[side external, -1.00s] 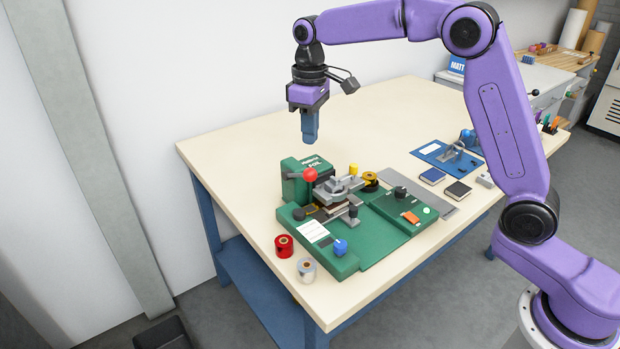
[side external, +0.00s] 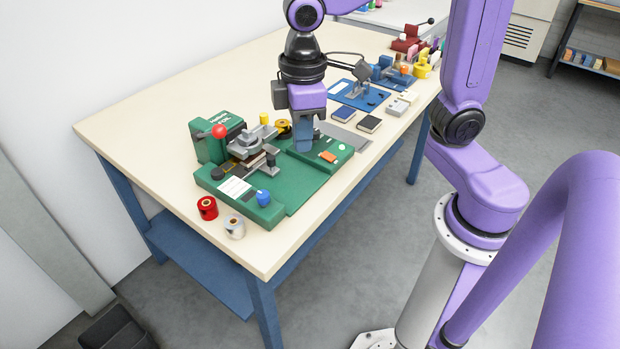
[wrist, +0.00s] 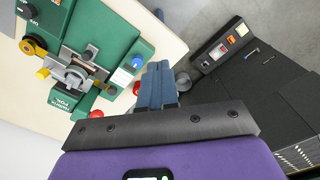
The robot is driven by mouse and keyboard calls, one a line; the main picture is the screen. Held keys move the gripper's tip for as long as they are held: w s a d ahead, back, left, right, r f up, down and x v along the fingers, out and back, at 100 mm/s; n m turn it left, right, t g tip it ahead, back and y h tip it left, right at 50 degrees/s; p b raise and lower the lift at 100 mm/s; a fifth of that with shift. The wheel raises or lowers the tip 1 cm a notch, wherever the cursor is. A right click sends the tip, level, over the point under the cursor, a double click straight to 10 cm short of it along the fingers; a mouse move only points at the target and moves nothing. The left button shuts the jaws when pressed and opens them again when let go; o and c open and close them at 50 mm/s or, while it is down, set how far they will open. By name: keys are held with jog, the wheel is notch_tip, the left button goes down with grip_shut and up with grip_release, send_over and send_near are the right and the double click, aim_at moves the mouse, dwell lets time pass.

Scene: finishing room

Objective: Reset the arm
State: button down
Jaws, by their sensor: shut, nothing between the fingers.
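My gripper (side external: 303,145) has a purple body and blue fingers, and it points down above the table. Its fingers are together with nothing between them. In the side view the fingertips overlap the control box of the green foil machine (side external: 300,188); their exact height above it is hard to tell. In the wrist view the shut blue fingers (wrist: 157,85) show at the centre, beside the green machine (wrist: 113,35), with the table edge and floor beyond.
The machine has a red ball knob (side external: 219,131) and a blue knob (side external: 263,197). A red roll (side external: 207,208) and a silver roll (side external: 234,227) stand at the near left edge. Dark blocks (side external: 369,124) and a blue plate (side external: 358,95) lie right. The table's back left (side external: 150,125) is bare.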

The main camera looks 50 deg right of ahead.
jog(key=s+d+f+n, duration=0.1)
jog(key=s+d+f, duration=0.1)
jog(key=s, duration=0.5)
jog(key=s+d+f+n, duration=0.1)
jog(key=s+d+f, duration=0.1)
jog(key=s+d, duration=0.3)
jog(key=shift+s, duration=1.05)
